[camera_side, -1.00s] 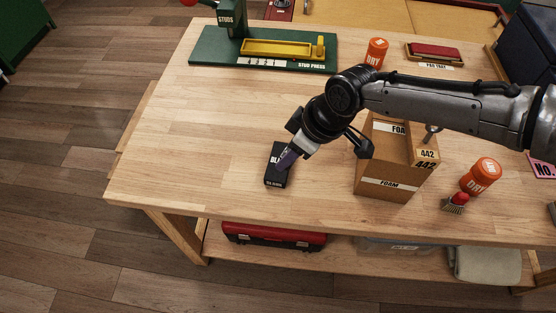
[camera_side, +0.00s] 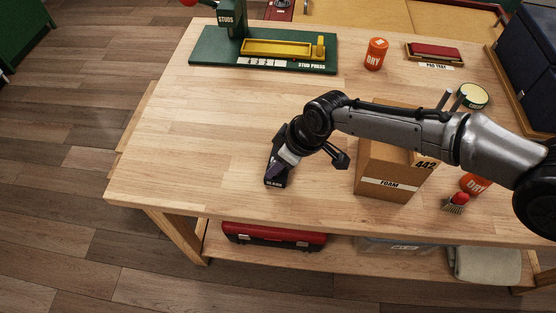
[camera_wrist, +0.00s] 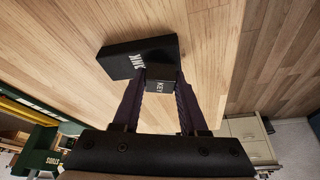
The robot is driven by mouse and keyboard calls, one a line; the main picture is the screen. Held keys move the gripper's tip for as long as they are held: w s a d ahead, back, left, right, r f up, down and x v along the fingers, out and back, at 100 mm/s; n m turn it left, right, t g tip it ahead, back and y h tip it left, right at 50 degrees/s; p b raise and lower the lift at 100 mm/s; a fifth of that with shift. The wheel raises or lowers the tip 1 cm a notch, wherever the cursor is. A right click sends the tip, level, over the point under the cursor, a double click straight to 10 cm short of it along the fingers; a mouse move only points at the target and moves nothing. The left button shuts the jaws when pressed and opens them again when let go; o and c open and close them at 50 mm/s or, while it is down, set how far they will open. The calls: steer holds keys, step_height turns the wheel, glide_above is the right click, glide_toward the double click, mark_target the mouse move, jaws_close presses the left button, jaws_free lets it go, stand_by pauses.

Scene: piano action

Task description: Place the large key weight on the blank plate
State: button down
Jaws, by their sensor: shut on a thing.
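The blank plate (camera_side: 275,184) is a dark block lying on the bench near its front edge. It also shows in the wrist view (camera_wrist: 120,62), with BLANK lettering. My gripper (camera_side: 274,170) is right over the plate, pointing down at a tilt. In the wrist view, its two dark fingers (camera_wrist: 161,88) are shut on the large key weight (camera_wrist: 163,78), a small dark block marked KEY. The weight overlaps the plate's near edge in that view. I cannot tell whether it touches the plate. In the side view the fingers and wrist mostly hide the weight.
A cardboard FOAM box (camera_side: 388,183) stands to the right of my gripper. The green stud press (camera_side: 215,50) is at the back left. The bench's left part is clear.

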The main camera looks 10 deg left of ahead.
steer(key=shift+f, duration=0.15)
steer(key=shift+c, duration=2.2)
jaws_free()
steer(key=v, duration=1.2)
steer(key=shift+s, duration=0.1)
